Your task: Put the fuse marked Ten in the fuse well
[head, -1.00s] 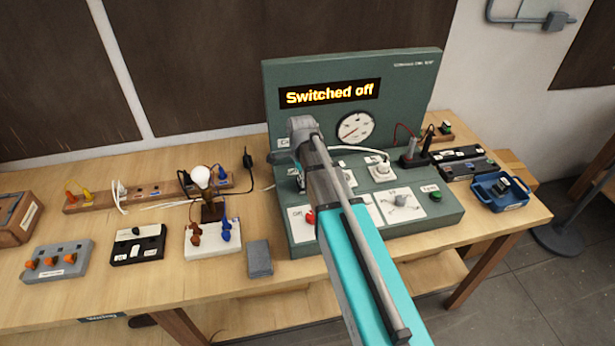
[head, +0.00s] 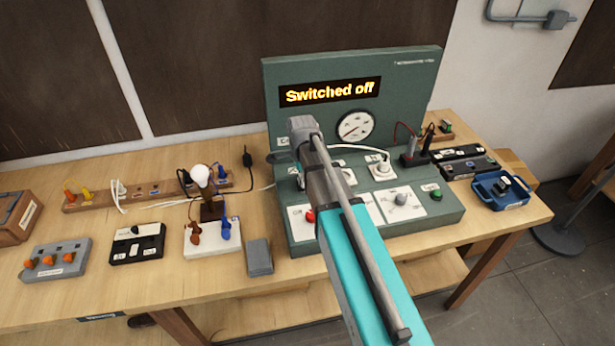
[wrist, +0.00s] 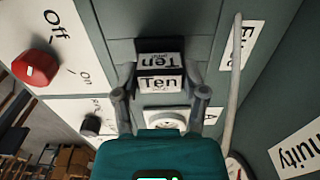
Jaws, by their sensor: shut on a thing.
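The fuse marked Ten (wrist: 160,82) shows in the wrist view as a dark block with white labels on two faces. It is between the two fingers of my gripper (wrist: 161,93), which is shut on it. The fuse is over the green console (wrist: 205,50). I cannot tell whether it touches the console or sits in the fuse well, and I cannot make out the well itself. In the head view my arm hides most of the gripper and the fuse at the console (head: 427,215).
A white socket (wrist: 168,118) and a pale cable (wrist: 232,80) are close to my gripper. A red knob (wrist: 36,68) is at the left. The console display (head: 330,93) reads "Switched off". A blue tray (head: 515,204) stands at the right; a lamp (head: 202,178) stands left.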

